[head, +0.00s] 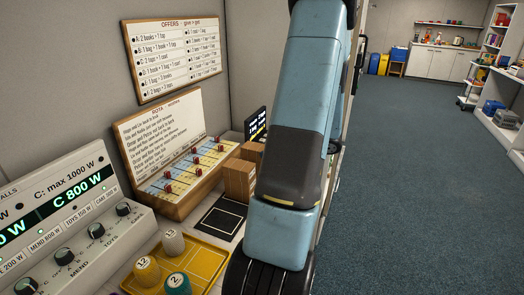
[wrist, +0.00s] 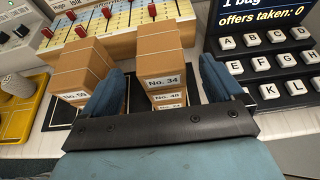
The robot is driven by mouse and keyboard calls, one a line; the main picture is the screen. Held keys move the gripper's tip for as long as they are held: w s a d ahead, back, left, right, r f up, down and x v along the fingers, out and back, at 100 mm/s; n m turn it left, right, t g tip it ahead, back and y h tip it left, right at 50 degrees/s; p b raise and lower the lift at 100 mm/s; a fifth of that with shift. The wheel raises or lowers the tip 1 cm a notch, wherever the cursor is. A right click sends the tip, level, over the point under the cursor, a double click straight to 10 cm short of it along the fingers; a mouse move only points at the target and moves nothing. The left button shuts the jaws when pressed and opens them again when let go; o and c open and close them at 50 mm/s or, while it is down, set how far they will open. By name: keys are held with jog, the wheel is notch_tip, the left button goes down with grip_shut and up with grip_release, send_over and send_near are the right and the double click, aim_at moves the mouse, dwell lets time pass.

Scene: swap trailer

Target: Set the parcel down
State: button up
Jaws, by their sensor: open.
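In the wrist view my gripper (wrist: 162,64) is open. Its blue fingers stand apart on either side of a stack of brown parcels, with a gap visible on each side. The top parcel (wrist: 165,60) is labelled No. 34; beneath it are the edges of parcels labelled No. 40 and another number partly cut off by my gripper. A second brown stack (wrist: 80,67) stands to the left, with a label that seems to read No. 58. In the head view one brown stack (head: 239,182) shows beside my arm, which hides my gripper.
A black mat with a white square (head: 221,219) lies in front of the stacks. A yellow tray (head: 205,255) with numbered pegs, a slider board (head: 175,165) and a dial console (head: 70,235) are around it. A black key panel (wrist: 265,65) stands right of the stacks.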

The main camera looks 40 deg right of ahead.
jog(key=v, duration=0.5)
jog(key=w+a+r+n+g+y, duration=0.1)
jog(key=a+r+n+g, duration=0.2)
jog(key=a+n, duration=0.35)
jog(key=w+a+r+n+g, duration=0.1)
jog(key=a+r+n+g, duration=0.2)
jog(key=a, duration=0.7)
jog(key=w+a+r+n+g+y, duration=0.1)
jog(key=a+r+n+g, duration=0.1)
jog(key=a+r+n, duration=0.45)
jog(key=s+a+r+n+h, duration=0.3)
jog(key=s+a+n, duration=0.2)
jog(key=a+n, duration=0.2)
jog(key=s+a+r+n+t+h, duration=0.1)
jog(key=s+a+r+n+h, duration=0.2)
jog(key=s+a+n, duration=0.3)
jog(key=a+n+h, duration=0.1)
jog(key=a+n, duration=0.1)
jog(key=a, duration=0.1)
jog(key=shift+r+n, duration=0.2)
jog(key=shift+n, duration=0.1)
